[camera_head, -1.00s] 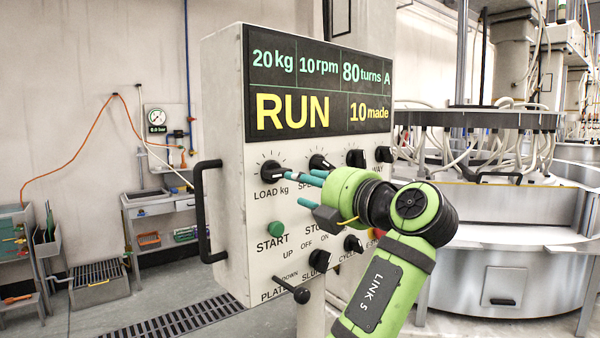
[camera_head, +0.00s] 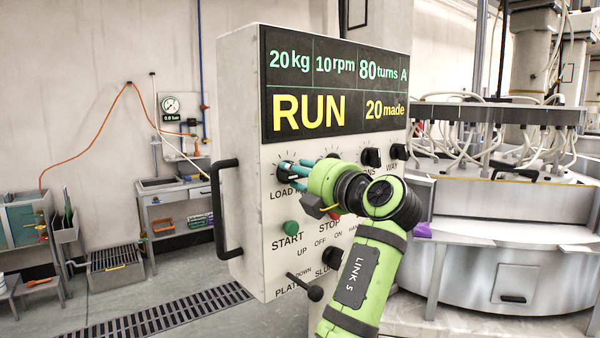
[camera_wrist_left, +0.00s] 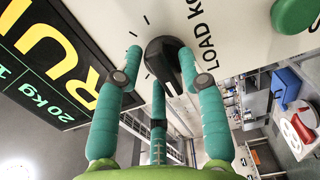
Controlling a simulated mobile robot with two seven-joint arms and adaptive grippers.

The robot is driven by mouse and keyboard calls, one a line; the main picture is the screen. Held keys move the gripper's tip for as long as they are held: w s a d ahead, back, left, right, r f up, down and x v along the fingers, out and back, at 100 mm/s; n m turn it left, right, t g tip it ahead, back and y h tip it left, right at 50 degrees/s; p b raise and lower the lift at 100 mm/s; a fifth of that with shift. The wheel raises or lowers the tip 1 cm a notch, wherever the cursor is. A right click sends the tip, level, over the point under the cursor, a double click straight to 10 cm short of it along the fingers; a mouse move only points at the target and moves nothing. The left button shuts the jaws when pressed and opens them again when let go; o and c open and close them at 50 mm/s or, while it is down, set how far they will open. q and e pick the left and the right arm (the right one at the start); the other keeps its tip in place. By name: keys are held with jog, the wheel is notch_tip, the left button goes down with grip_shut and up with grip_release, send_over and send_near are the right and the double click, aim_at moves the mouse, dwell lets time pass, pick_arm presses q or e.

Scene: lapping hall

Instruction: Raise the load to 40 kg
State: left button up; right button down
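The control panel (camera_head: 236,110) shows 20 kg, 10 rpm, 80 turns, RUN and 20 made on its display (camera_head: 335,85). The black load knob (camera_head: 283,177) is at the panel's left, above the LOAD label, partly hidden by my fingers. In the left wrist view the load knob (camera_wrist_left: 170,62) lies in front of my fingertips. My left gripper (camera_head: 291,170) is at the knob, its teal fingers spread; in the left wrist view the left gripper (camera_wrist_left: 160,62) has fingertips on both sides of it. Contact is unclear. My right gripper is out of view.
A green START button (camera_head: 291,228) and a lever (camera_head: 310,290) sit lower on the panel. A black handle (camera_head: 222,208) sticks out at its left. A large round machine (camera_head: 500,265) stands behind at right. Floor is open at left.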

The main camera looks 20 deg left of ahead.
pick_arm(q)
grip_shut()
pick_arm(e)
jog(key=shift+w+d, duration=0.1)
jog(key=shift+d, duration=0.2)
pick_arm(q)
jog(key=shift+m, duration=0.4)
jog(key=shift+w+d+f+m+g+p, duration=0.1)
jog(key=shift+m+g+p, duration=0.25)
jog(key=shift+m, duration=2.25)
jog(key=shift+w+f+m+g+p, duration=0.1)
jog(key=shift+m+g+p, duration=0.25)
jog(key=shift+m, duration=2.25)
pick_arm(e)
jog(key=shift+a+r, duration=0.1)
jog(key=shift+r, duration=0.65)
